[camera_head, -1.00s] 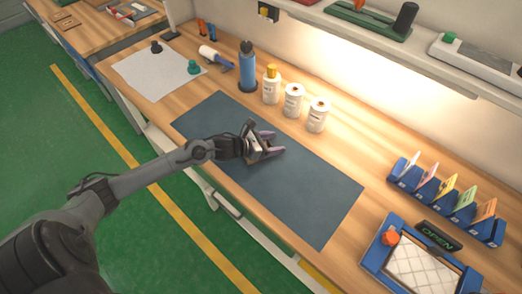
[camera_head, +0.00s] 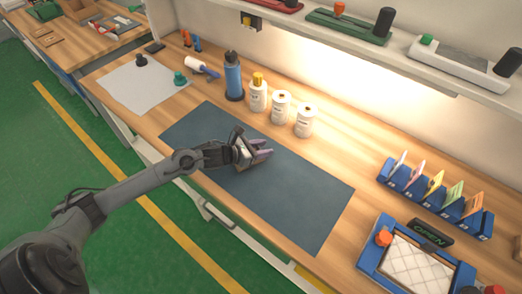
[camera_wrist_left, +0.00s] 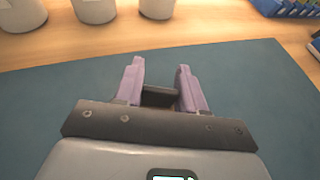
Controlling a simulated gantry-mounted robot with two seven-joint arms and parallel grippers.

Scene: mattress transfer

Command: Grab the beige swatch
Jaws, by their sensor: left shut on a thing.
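My left gripper (camera_head: 262,151) is over the dark blue-grey mat (camera_head: 300,205), low and near its middle. In the left wrist view its two purple fingers (camera_wrist_left: 160,82) stand apart with a small dark piece (camera_wrist_left: 160,97) between them, and it is shut on that piece. What the piece is, I cannot tell. Several thin colored cards stand in a blue rack (camera_head: 440,200) at the right, well away from the gripper. The palest card (camera_head: 400,161) is at its left end. I cannot tell which, if any, is the beige swatch. My right gripper is not in view.
A blue bottle (camera_head: 233,78) and white containers (camera_head: 280,107) line the mat's far side. A blue-framed tray with a quilted white pad (camera_head: 418,268) and an OPEN sign (camera_head: 430,234) are at front right. A shelf (camera_head: 420,65) overhangs the back. Most of the mat is clear.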

